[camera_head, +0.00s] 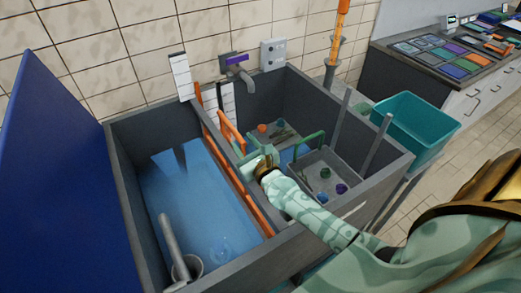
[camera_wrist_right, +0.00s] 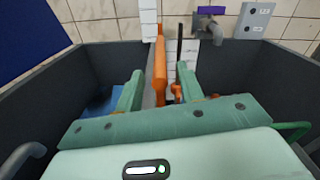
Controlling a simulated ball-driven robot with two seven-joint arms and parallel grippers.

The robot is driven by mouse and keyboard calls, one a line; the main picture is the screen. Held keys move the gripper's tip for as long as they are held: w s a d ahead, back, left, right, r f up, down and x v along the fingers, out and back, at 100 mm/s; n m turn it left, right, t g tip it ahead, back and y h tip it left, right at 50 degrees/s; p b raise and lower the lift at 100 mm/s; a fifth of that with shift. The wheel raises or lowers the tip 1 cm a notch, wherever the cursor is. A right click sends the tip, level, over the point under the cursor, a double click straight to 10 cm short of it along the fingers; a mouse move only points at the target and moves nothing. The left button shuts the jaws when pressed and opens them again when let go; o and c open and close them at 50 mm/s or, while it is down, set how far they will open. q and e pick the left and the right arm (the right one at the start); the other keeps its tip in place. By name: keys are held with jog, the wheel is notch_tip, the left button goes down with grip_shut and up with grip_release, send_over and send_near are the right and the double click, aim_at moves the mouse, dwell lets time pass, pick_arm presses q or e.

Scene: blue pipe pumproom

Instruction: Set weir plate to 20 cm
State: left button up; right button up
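The tank (camera_head: 118,165) is split by a grey divider with orange edging, which I take to be the weir plate (camera_head: 225,155). White graduated scales (camera_head: 181,78) stand at its back end; their figures are too small to read. My right gripper (camera_head: 256,160) is over the divider, near the orange handle-like bar (camera_head: 231,130). In the right wrist view my right gripper (camera_wrist_right: 160,88) has its green fingers apart, with the orange bar (camera_wrist_right: 160,60) showing between and beyond them. I cannot tell whether the fingers touch it. My left gripper is not in view.
Blue water (camera_head: 195,195) fills the left compartment, with a grey standing pipe (camera_head: 172,245). A grey basket (camera_head: 318,170) with a green handle and small coloured pieces sits at right. A tap (camera_head: 238,68) juts from the wall. A teal bin (camera_head: 415,122) stands outside.

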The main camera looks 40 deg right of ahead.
jog(key=s, duration=1.2)
jog(key=shift+s+a, duration=0.2)
jog(key=shift+a, duration=0.15)
